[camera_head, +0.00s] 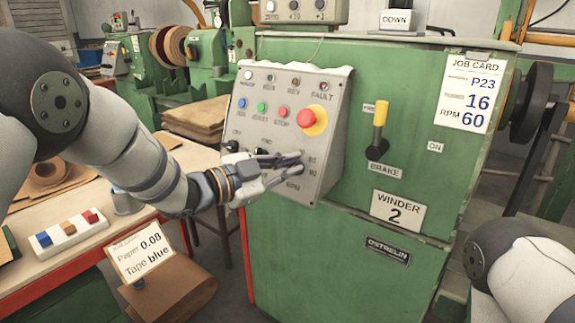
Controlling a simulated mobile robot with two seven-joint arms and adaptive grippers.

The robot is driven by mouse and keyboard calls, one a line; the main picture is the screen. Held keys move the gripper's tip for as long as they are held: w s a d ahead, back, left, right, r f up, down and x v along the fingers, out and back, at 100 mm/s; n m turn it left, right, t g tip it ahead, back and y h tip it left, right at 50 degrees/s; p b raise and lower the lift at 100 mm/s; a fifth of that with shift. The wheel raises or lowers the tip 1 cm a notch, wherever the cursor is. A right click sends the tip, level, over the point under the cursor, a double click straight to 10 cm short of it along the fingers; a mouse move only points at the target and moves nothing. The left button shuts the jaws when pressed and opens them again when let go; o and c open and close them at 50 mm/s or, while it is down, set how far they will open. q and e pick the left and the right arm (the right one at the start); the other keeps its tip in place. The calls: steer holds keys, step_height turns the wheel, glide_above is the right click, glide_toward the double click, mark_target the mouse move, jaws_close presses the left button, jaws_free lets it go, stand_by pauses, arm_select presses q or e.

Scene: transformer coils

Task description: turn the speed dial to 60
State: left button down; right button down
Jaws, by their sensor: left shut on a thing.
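The grey sloped control panel (258,90) is on the green winder cabinet (400,150), left of centre. My left gripper (299,162) reaches in from the left, with its fingers across the panel's lower right. It is shut on the speed dial, which the fingers mostly hide. I cannot read the dial's pointer. Small scale marks and the letters RPM show right of and below the fingertips. The job card (467,93) on the cabinet reads P23, 16 and RPM 60. My right gripper is out of view; only part of my right arm shows at the lower right.
A red stop button (313,120) on a yellow base sits just above my fingers. A black switch (231,146) is left of them. The yellow-handled brake lever (378,130) stands out right of the panel. A table (75,248) is below my left arm.

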arm_select(q)
steer(key=shift+f+m, duration=0.2)
steer(key=shift+m, duration=0.1)
steer(key=c, duration=1.7)
jaws_free()
steer(key=shift+r, duration=0.1)
steer(key=shift+a, duration=0.1)
